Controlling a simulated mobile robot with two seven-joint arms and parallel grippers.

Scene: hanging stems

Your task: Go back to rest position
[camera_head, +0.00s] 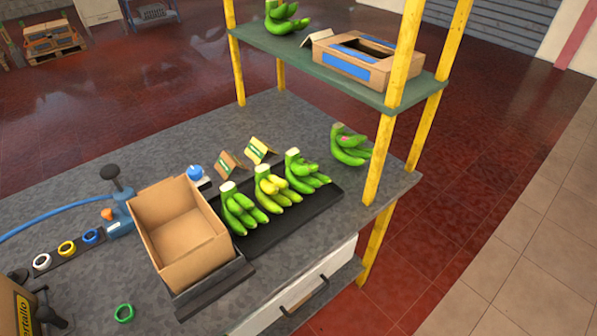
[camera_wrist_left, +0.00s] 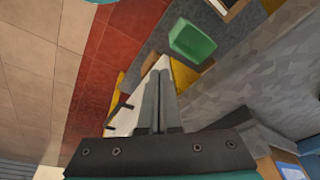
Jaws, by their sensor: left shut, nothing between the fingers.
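My left gripper (camera_wrist_left: 161,78) shows in the left wrist view, its two dark fingers side by side and shut with nothing between them. Beyond the fingers are a grey worktop, a green container-like object (camera_wrist_left: 193,42) and the red floor. Neither gripper shows in the head view. On the grey worktop (camera_head: 90,185) there, an open empty cardboard box (camera_head: 180,235) stands on a dark scale-like base. Green and yellowish banana bunches (camera_head: 270,190) lie in a row on a black tray (camera_head: 275,235) beside it.
Yellow posts (camera_head: 385,150) carry a green shelf (camera_head: 270,45) with a cardboard box (camera_head: 355,58) and bananas (camera_head: 285,18). Another bunch (camera_head: 349,147) lies near the right post. Coloured rings (camera_head: 66,248) and a blue-grey device (camera_head: 117,220) are left. The worktop's back left is clear.

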